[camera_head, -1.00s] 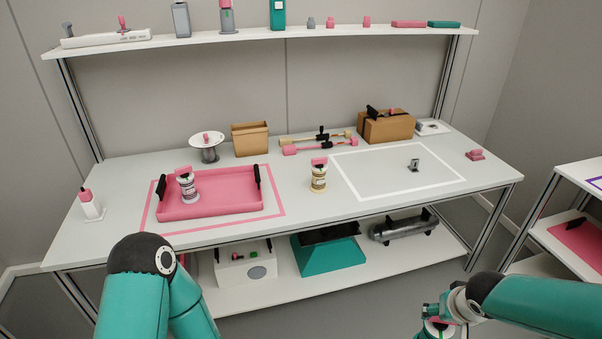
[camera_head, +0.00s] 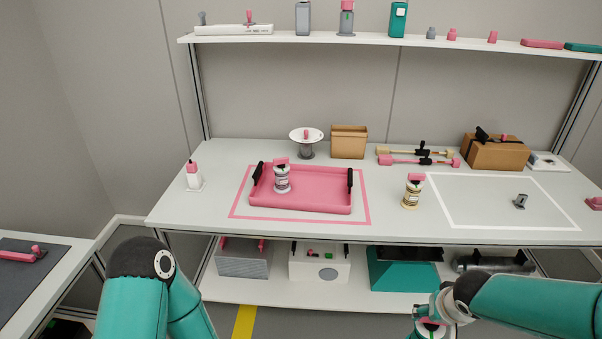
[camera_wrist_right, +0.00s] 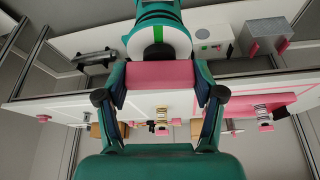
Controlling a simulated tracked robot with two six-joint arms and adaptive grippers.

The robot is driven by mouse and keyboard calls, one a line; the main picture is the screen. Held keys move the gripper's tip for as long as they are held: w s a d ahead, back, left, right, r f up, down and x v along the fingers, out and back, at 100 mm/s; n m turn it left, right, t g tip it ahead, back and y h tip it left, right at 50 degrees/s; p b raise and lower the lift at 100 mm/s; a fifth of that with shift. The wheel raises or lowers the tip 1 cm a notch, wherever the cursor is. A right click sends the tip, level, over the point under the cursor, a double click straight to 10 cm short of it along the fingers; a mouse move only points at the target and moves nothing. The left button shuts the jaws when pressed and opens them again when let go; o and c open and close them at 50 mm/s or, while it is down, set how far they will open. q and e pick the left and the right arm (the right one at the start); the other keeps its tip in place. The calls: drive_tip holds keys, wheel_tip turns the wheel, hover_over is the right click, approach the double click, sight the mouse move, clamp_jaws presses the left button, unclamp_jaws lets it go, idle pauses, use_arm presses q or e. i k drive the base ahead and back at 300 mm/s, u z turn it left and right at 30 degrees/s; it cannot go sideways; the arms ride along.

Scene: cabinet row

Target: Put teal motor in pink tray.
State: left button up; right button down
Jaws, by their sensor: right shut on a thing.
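The pink tray (camera_head: 318,202) lies on the workbench inside a pink outline. A silver can-shaped motor with a pink cap (camera_head: 282,180) stands in its left part. A tan motor with a pink cap (camera_head: 412,194) stands right of the tray. My right gripper (camera_wrist_right: 157,78) is shut on the pink cap of the teal motor (camera_wrist_right: 156,10), whose body shows teal with a green stripe. In the head view it is low at the right, in front of the bench, mostly hidden by my arm. My left gripper is out of view; only its arm shows.
A white outlined area (camera_head: 490,205) right of the tan motor holds one small grey part. A white stand (camera_head: 307,137) and a brown bin (camera_head: 349,142) are behind the tray. The tray's right part is bare. A lower shelf holds boxes, including a teal one (camera_head: 402,275).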

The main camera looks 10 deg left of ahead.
sight(325, 190)
drive_tip(key=u, duration=0.7)
drive_tip(key=i, duration=0.9)
drive_tip(key=z, duration=0.05)
drive_tip(key=k, duration=0.8)
drive_tip(key=u, duration=0.2)
drive_tip(key=i, duration=0.9)
drive_tip(key=z, duration=0.1)
